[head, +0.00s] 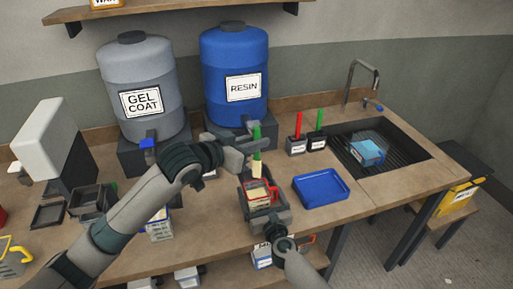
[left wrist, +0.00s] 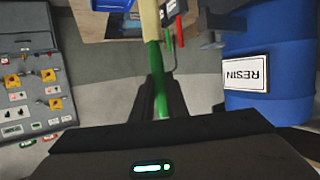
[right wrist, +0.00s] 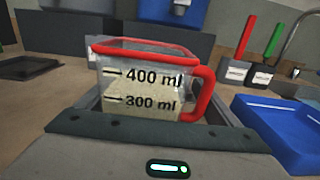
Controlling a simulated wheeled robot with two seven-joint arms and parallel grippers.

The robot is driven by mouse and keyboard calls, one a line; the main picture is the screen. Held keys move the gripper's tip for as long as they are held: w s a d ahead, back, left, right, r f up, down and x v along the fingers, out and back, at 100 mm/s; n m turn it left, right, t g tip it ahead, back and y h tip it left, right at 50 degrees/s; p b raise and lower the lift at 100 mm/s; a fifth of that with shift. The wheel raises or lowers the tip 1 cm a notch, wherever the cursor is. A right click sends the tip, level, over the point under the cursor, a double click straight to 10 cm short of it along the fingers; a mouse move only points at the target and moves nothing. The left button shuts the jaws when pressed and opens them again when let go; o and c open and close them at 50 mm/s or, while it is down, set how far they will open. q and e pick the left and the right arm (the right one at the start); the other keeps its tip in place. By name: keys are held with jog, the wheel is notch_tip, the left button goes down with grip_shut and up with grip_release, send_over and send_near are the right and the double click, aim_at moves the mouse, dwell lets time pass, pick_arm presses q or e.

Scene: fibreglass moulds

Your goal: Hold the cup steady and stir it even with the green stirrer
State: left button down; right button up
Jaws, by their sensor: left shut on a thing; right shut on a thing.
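The clear cup with red rim and handle (head: 262,192) stands on the bench, and it also shows in the right wrist view (right wrist: 140,78). A pale mix shows through its wall around the 300 and 400 ml marks. My right gripper (head: 265,212) is shut on the cup, its grey jaws around the sides. My left gripper (head: 252,143) is shut on the green stirrer (head: 257,132), above the cup. The stirrer hangs upright, its pale lower part (head: 256,168) downward; its tip looks near the cup's far rim. No stirrer shows inside the cup in the right wrist view.
A blue tray (head: 322,188) lies right of the cup. Two holders with a red stirrer (head: 298,126) and another green stirrer (head: 320,120) stand behind it. The gel coat drum (head: 135,75) and resin drum (head: 235,60) stand behind. A sink (head: 405,155) is at right.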

aim_at(262, 198)
pick_arm(q)
jog(key=shift+r, duration=0.75)
pick_arm(e)
jog(key=o, duration=1.3)
jog(key=v, duration=1.2)
